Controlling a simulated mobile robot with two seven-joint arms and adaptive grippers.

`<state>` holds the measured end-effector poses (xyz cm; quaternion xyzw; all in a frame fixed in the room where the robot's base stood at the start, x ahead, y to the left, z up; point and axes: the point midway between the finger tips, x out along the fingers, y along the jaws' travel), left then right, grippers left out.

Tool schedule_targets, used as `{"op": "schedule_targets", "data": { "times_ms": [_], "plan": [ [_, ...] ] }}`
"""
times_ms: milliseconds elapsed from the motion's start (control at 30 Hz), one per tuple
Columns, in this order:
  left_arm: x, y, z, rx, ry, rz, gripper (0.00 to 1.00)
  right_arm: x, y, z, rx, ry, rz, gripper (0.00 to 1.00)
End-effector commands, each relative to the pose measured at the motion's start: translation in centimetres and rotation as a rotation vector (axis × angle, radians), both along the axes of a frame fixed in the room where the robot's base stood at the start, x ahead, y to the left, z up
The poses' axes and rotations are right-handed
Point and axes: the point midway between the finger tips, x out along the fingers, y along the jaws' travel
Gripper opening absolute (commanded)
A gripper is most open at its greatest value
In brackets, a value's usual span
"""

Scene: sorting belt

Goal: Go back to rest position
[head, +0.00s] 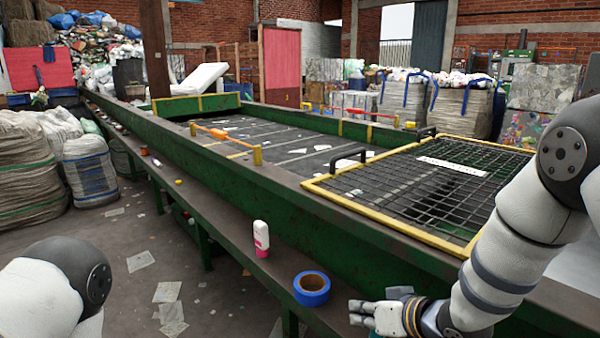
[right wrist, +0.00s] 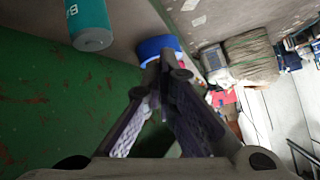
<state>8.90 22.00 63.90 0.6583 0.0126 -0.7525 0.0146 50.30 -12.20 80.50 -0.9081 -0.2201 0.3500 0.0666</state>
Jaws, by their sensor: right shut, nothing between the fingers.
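My right gripper (head: 360,313) hangs low over the dark ledge in front of the belt, at the bottom of the head view. In the right wrist view its fingers (right wrist: 165,72) are together with nothing between them. A blue tape roll (head: 311,297) stands on the ledge just left of the gripper, apart from it; it also shows beyond the fingertips in the right wrist view (right wrist: 150,50). Part of my left arm shows at the lower left of the head view, but its gripper is out of the picture.
A white and pink bottle (head: 261,240) stands on the ledge (head: 225,218). A teal cylinder (right wrist: 92,25) lies near the fingers in the right wrist view. The green conveyor wall (head: 340,235) and a yellow-framed black grate (head: 420,190) lie beyond the ledge. Filled sacks (head: 90,170) stand left.

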Motion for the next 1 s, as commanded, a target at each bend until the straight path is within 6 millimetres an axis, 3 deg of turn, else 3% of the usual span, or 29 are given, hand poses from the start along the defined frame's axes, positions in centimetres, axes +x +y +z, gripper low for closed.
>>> {"op": "schedule_targets", "data": {
  "times_ms": [33, 100, 167, 233, 300, 400, 500, 633, 700, 733, 1000],
  "plan": [
    [0.0, 0.0, 0.1, 0.001, 0.0, 0.001, 0.4, -3.3, -0.9, -3.6, -0.02, 0.094, -0.036, 0.0],
    [0.0, 0.1, 0.1, 0.001, 0.001, 0.002, 0.4, -8.4, -2.3, -8.1, -0.062, 0.225, -0.087, 0.0],
    [0.0, 0.1, 0.1, 0.001, 0.001, 0.002, 0.4, -13.3, -3.6, -11.4, -0.106, 0.342, -0.127, 0.0],
    [0.0, 0.1, 0.1, 0.001, 0.001, 0.002, 0.4, -19.4, -5.2, -14.4, -0.165, 0.481, -0.168, 0.0],
    [0.0, 0.1, 0.1, 0.001, 0.0, 0.002, 0.4, -25.6, -6.6, -16.2, -0.229, 0.616, -0.197, 0.0],
    [0.0, 0.1, 0.1, 0.001, 0.0, 0.002, 0.4, -33.3, -8.4, -17.2, -0.314, 0.781, -0.221, 0.0],
    [0.0, 0.1, 0.1, 0.001, 0.0, 0.002, 0.4, -38.6, -9.6, -17.0, -0.378, 0.895, -0.23, 0.0],
    [0.0, 0.1, 0.1, 0.001, 0.0, 0.002, 0.4, -41.4, -10.3, -16.6, -0.415, 0.96, -0.232, 0.0],
    [0.0, 0.1, 0.1, 0.001, 0.0, 0.002, 0.4, -41.7, -10.3, -16.5, -0.42, 0.965, -0.232, 0.0],
    [0.0, 0.1, 0.1, 0.001, 0.0, 0.002, 0.33, -41.6, -10.3, -16.6, -0.42, 0.965, -0.232, 0.0],
    [0.0, 0.1, 0.1, 0.001, 0.0, 0.002, 0.33, -41.5, -10.3, -16.6, -0.417, 0.962, -0.232, 0.0]
  ]
}}
